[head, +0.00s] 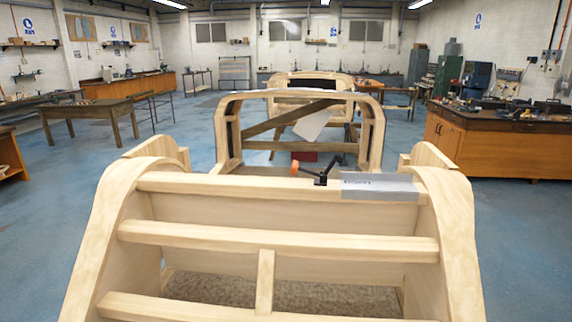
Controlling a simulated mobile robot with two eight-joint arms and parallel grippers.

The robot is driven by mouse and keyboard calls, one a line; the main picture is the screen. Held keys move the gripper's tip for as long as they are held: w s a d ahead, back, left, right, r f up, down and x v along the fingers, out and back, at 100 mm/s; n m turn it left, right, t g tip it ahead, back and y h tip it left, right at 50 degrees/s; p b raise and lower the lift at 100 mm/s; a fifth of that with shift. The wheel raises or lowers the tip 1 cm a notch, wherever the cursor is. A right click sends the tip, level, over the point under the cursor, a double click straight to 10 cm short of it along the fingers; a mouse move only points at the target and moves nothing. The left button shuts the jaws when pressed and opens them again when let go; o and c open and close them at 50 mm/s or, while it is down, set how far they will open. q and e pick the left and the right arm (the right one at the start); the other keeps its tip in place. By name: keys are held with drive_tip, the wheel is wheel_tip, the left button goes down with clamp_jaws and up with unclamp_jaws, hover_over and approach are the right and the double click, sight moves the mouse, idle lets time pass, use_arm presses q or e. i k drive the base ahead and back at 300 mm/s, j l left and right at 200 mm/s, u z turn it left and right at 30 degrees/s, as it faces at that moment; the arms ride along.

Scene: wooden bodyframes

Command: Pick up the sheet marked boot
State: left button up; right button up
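A grey sheet (380,187) lies on the top rail of the nearest wooden bodyframe (265,186), right of the middle. It has a paler strip with small dark lettering at its upper left; the letters are too small for me to read surely. A plain pale sheet (312,125) rests tilted in the second bodyframe (228,135) farther back, with no marking that I can make out. Neither of my grippers is in view.
A black and orange clamp-like tool (320,180) sits on the same rail, just left of the grey sheet. A wooden workbench (480,145) stands at the right and a wooden table (95,108) at the left. Blue floor (50,220) is clear on both sides.

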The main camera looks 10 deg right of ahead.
sight(361, 181)
drive_tip(key=i+j+z, duration=0.15)
drive_tip(key=j+z, duration=0.3)
drive_tip(key=j, duration=0.2)
drive_tip(key=j+z, duration=0.5)
drive_tip(key=j, duration=0.2)
